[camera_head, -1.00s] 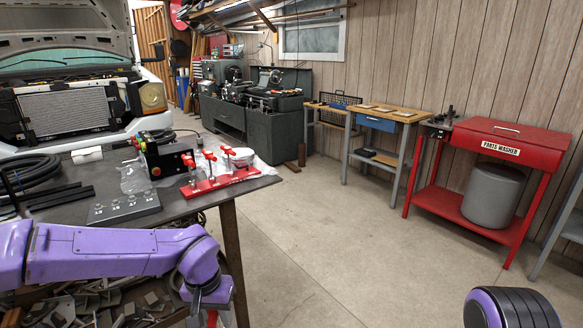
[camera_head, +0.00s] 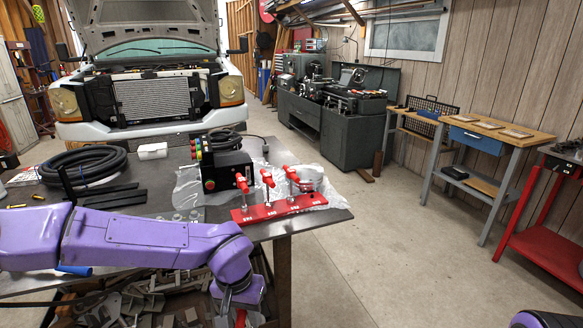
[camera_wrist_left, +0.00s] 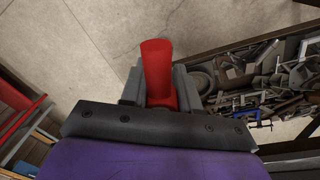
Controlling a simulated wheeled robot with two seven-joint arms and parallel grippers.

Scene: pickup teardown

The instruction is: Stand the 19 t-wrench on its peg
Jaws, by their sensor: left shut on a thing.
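My left gripper (camera_head: 236,300) hangs in front of the bench's front right corner in the head view. It is shut on a red-handled tool, taken as the 19 t-wrench (camera_head: 240,319); only a bit of red shows there. In the left wrist view the red handle (camera_wrist_left: 158,68) stands between the fingers (camera_wrist_left: 160,88); its shaft and any size mark are hidden. A red peg rack (camera_head: 280,209) lies on the bench, beyond and right of the gripper. Several labels line its front, too small to read. Three red-handled wrenches (camera_head: 268,178) stand upright on it. My right gripper is out of view.
A black control box (camera_head: 228,170) and clear plastic sheeting stand behind the rack. Coiled black hose (camera_head: 83,165) and dark bars lie at the bench's left. Metal scrap (camera_wrist_left: 255,82) fills the space under the bench. The floor right of the bench (camera_head: 380,240) is clear.

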